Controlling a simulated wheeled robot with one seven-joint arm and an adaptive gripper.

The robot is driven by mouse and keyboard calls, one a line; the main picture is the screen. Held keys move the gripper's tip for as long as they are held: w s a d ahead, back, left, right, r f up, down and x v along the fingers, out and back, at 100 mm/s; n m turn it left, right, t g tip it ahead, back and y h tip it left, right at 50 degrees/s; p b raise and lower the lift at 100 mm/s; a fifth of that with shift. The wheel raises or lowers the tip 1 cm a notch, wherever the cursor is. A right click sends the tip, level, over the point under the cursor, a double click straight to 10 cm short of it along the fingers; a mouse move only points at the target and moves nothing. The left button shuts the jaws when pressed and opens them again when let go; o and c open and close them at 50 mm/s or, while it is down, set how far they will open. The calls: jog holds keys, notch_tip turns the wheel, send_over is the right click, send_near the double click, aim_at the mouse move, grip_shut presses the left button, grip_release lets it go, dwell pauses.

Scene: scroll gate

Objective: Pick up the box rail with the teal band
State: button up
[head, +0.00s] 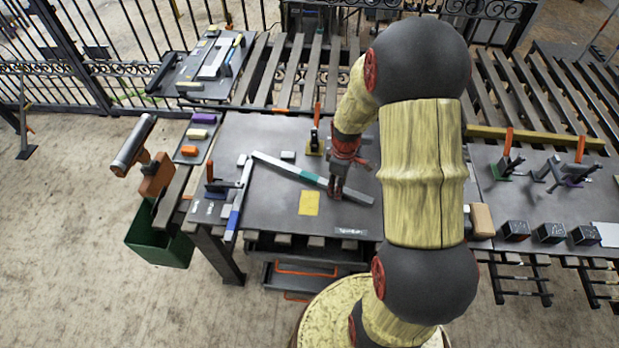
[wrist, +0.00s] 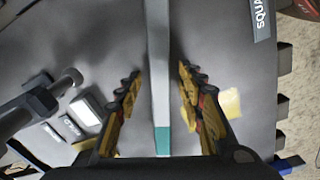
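The box rail with the teal band (head: 287,169) is a long pale grey bar lying slantwise across the dark worktable (head: 270,220). Its teal band (head: 311,177) shows near the middle. My gripper (head: 337,193) is over the rail, to the right of the band. In the wrist view the rail (wrist: 158,50) runs upright between the two fingers of my gripper (wrist: 159,78), with gaps on both sides. The teal band (wrist: 162,141) is at the bottom there. The gripper is open and empty. I cannot tell how far above the rail the fingertips are.
A second rail with a blue band (head: 235,212) lies at the table's left edge, its far end near the teal-banded rail's left end. A yellow note (head: 309,203) lies in front of the rail. A clamp with an orange handle (head: 316,132) stands behind it.

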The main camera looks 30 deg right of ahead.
jog(key=shift+c, duration=1.2)
grip_shut()
